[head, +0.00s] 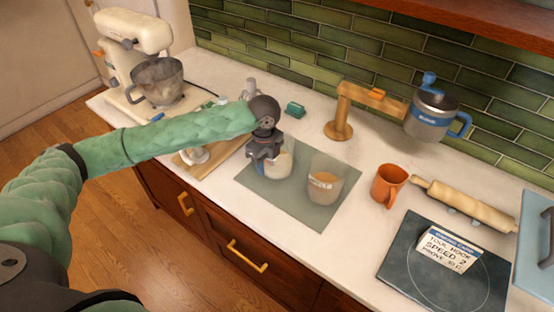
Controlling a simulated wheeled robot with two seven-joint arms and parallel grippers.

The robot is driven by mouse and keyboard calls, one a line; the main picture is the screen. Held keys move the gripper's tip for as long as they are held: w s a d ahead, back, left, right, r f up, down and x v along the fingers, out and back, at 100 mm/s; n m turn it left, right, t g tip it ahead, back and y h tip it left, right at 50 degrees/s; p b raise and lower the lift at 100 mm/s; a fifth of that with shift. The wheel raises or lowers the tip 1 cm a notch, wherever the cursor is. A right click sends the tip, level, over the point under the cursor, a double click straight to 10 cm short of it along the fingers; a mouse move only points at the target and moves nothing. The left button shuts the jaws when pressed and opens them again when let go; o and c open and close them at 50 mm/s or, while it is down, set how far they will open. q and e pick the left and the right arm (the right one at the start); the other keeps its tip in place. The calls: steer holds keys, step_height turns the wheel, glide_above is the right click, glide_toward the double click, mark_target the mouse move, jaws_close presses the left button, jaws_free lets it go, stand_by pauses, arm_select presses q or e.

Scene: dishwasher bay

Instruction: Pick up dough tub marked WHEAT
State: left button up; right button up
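Two see-through dough tubs stand side by side on a grey-green mat (318,217). The right tub (325,183) holds tan dough and has a dark label whose word is too small to read surely. The left tub (281,163) holds pale contents; its label does not show. My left gripper (262,158) points down at the left tub's near left side and hides part of it. Whether its fingers are apart or touch the tub is not clear. My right gripper is out of view.
An orange mug (388,185), a rolling pin (464,204) and a dark slab (428,262) with a card (447,250) are to the right. A wooden stand (339,112) and blue-handled canister (432,115) are behind. A mixer (135,60) stands at left.

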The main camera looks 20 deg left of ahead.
arm_select(q)
jaws_close()
stand_by(0.4)
